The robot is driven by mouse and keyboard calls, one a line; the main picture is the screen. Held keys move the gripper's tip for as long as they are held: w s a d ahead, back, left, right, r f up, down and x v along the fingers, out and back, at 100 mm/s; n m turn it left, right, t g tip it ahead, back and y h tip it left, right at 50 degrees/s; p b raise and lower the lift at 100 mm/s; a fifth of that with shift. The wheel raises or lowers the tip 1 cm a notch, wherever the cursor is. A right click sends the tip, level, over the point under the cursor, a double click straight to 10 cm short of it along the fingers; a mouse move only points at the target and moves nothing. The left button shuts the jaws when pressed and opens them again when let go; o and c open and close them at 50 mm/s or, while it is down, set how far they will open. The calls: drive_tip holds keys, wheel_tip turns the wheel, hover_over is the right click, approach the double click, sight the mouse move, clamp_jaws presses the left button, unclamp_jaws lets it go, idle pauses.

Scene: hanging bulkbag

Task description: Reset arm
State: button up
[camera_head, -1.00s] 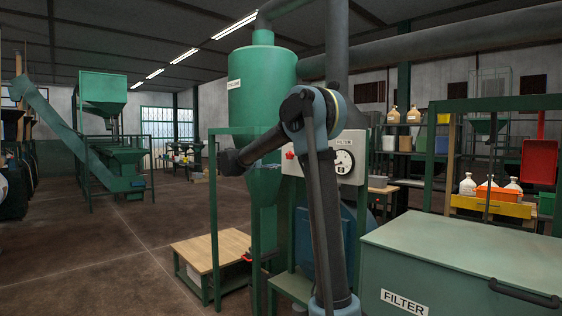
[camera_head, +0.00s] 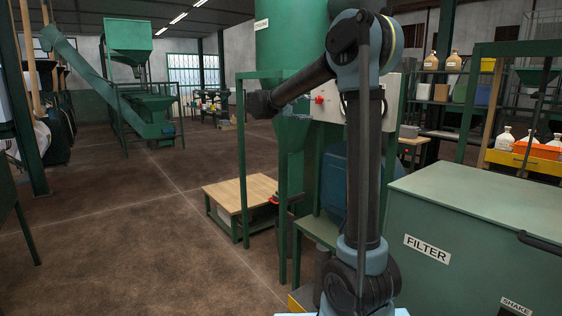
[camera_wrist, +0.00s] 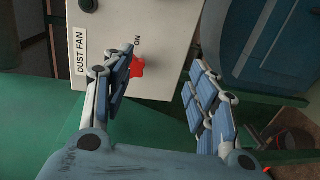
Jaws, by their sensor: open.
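My arm (camera_head: 362,165) rises in the right half of the head view, with its upper link reaching to the left. My gripper (camera_wrist: 160,88) shows in the wrist view with its two blue fingers spread apart and nothing held between them. A red star-shaped knob (camera_wrist: 136,66) on a pale panel (camera_wrist: 165,25) marked "DUST FAN" and "ON" shows between the fingers, close to the left one. I cannot tell whether that finger touches it. The gripper's fingers cannot be made out in the head view.
A green filter box (camera_head: 470,215) stands at right. A low wooden-topped table (camera_head: 240,190) and green posts stand left of my arm. A shelf with bottles (camera_head: 505,140) is at back right. The brown floor (camera_head: 120,240) at left is largely open.

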drive_tip(key=s+d+f+m+g+y, duration=0.1)
drive_tip(key=s+d+f+g+y, duration=0.1)
drive_tip(key=s+d+f, duration=0.5)
drive_tip(key=s+d+f+m+g+y, duration=0.15)
drive_tip(key=s+f, duration=0.35)
drive_tip(key=s, duration=0.5)
drive_tip(key=s+d+f+m+g+y, duration=0.1)
drive_tip(key=s+d+f+g+y, duration=0.15)
drive_tip(key=s+d+f, duration=0.5)
drive_tip(key=s+a+f+m+y, duration=0.1)
drive_tip(key=s+a+f+y, duration=0.1)
drive_tip(key=s+f, duration=0.4)
drive_tip(key=s+a+f+m+y, duration=0.1)
drive_tip(key=s+a+f+y, duration=0.2)
drive_tip(key=s+f, duration=0.3)
drive_tip(key=s+a+f+m+g+y, duration=0.1)
drive_tip(key=s+a+f, duration=0.3)
drive_tip(key=s, duration=0.6)
drive_tip(key=shift+s+a+f+y, duration=0.3)
drive_tip(key=shift+a+f+y, duration=0.05)
drive_tip(key=shift+f+y, duration=0.6)
drive_tip(key=shift+w+f, duration=0.2)
drive_tip(key=shift+w, duration=0.25)
drive_tip(key=shift+c, duration=0.5)
